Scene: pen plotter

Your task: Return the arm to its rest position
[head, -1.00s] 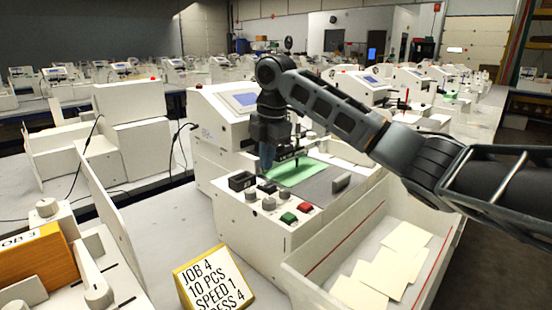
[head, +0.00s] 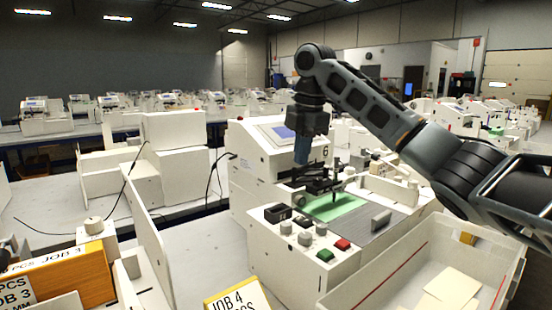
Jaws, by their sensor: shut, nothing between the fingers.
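My arm reaches in from the right edge in the head view, bends at a raised elbow and points down. My gripper partly hides the plotter's body. I cannot tell exactly how far its tips are from the machine.
Knobs, a green button (head: 325,255) and a red button (head: 342,244) sit on the plotter's front. A white bin (head: 350,297) with cream cards (head: 447,288) stands at lower right. A job sign (head: 237,299) and an orange box (head: 75,272) are at lower left.

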